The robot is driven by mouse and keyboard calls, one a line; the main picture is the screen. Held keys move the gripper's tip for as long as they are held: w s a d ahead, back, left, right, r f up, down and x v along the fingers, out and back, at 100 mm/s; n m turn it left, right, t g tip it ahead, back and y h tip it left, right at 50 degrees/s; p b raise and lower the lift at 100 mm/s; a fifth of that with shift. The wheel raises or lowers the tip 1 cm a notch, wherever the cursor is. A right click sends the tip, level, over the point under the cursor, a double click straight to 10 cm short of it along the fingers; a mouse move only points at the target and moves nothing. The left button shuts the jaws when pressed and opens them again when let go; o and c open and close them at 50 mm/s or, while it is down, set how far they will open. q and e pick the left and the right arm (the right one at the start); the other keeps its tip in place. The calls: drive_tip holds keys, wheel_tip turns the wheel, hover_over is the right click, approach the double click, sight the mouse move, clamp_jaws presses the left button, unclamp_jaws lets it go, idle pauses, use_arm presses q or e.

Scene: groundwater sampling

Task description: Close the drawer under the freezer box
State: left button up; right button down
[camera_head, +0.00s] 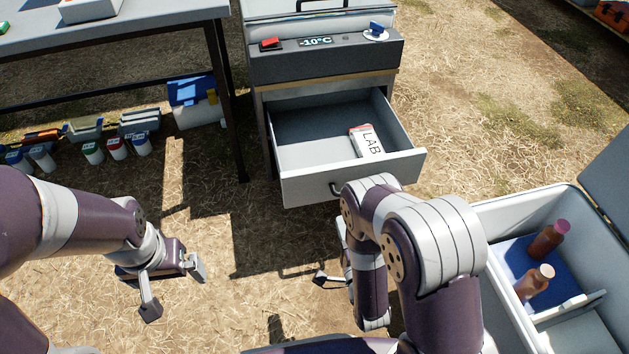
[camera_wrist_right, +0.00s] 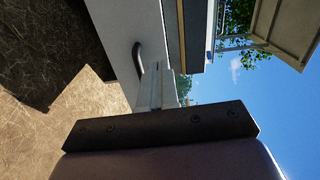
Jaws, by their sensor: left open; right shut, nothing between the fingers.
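The drawer (camera_head: 300,187) under the freezer box (camera_head: 325,60) is pulled well out, with a white box marked LAB (camera_head: 366,141) inside. Its dark handle (camera_head: 334,189) is partly hidden behind my right arm. My left gripper (camera_head: 175,290) is open and empty over the straw ground, left of the drawer. My right gripper (camera_head: 330,280) is mostly hidden by my arm in the head view, in front of the drawer. In the right wrist view its shut, empty fingers (camera_wrist_right: 156,88) are close to the drawer front (camera_wrist_right: 113,30) and handle (camera_wrist_right: 137,58); I cannot tell whether they touch.
An open cooler (camera_head: 480,212) with two brown bottles (camera_head: 547,240) stands at the right. A table (camera_head: 120,35) is at the upper left, with several capped bottles (camera_head: 93,152) and a blue-lidded box (camera_head: 195,100) beneath it. Straw ground before the drawer's left is free.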

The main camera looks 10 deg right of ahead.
sight(325, 173)
drive_tip(key=w+b, duration=0.2)
drive_tip(key=w, duration=0.4)
drive_tip(key=w+b, duration=0.3)
drive_tip(key=w, duration=0.4)
drive_tip(key=shift+w+a+f, duration=0.15)
drive_tip(key=shift+a, duration=0.05)
use_arm(q)
wheel_tip(325, 173, down, 6)
drive_tip(key=shift+r, duration=0.25)
use_arm(e)
drive_tip(key=shift+w+r, duration=0.2)
drive_tip(key=shift+w, duration=0.15)
